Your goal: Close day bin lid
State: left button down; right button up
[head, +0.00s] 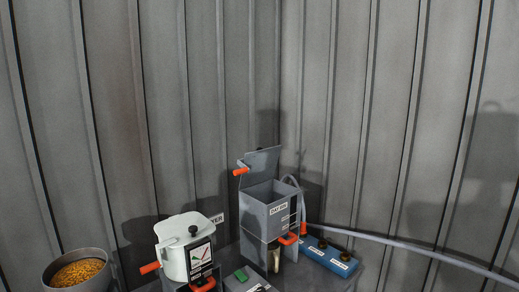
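The day bin (268,208) is a grey box with a "DAY BIN" label, standing right of the middle in the head view. Its lid (262,165) stands open, tilted up at the back left, with an orange handle (241,171) at its left end. The inside of the bin shows from above. Neither of my grippers is in view.
A white pot-like container (184,246) with an orange handle stands left of the bin. A grey bowl of yellow grain (77,272) is at the lower left. A blue block with dark knobs (327,256) sits right of the bin. A grey hose (400,243) runs right along the wall.

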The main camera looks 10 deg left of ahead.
aim_at(258, 167)
jog(key=i+l+u, duration=0.15)
jog(key=i+l, duration=0.4)
jog(key=i+l+u, duration=0.15)
jog(key=i+l, duration=0.4)
jog(key=l, duration=0.2)
